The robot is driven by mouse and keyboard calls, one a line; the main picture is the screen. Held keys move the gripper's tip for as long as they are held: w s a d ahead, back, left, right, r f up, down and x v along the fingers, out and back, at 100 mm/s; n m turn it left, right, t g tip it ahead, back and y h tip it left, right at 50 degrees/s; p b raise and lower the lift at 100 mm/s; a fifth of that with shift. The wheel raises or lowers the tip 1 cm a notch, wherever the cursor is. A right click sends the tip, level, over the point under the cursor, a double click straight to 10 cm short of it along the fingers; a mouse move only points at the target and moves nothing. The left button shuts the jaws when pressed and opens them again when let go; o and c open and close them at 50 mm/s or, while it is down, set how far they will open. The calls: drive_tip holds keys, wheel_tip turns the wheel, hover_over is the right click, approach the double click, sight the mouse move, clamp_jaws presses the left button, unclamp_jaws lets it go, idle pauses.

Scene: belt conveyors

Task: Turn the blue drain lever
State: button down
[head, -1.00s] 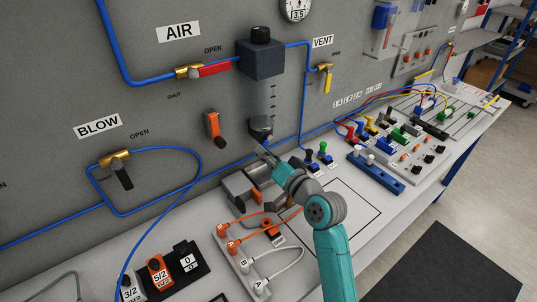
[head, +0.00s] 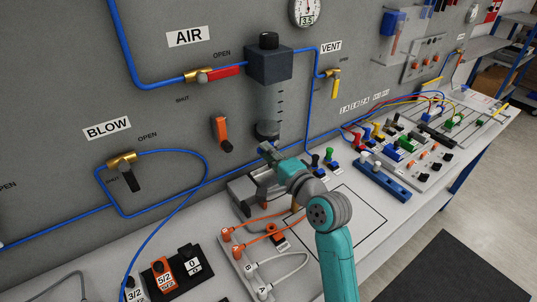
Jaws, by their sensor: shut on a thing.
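The clear filter bowl (head: 268,103) hangs under a dark block (head: 268,64) on the grey panel, with a dark cap (head: 267,131) at its bottom. My gripper (head: 266,150) is at the underside of this cap, reaching up and left from my teal wrist. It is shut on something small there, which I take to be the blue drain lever. The lever is hidden by the fingers, so its angle cannot be told.
An orange lever (head: 221,132) is on the panel left of the bowl. A red-handled AIR valve (head: 212,73) and a yellow VENT valve (head: 335,84) are above. Blue hoses run close by. Grey blocks (head: 247,188) stand on the bench below my gripper.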

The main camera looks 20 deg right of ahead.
drive_tip(key=shift+r+m, duration=0.1)
drive_tip(key=shift+m, duration=0.2)
idle(0.4)
drive_tip(key=c, duration=1.1)
unclamp_jaws()
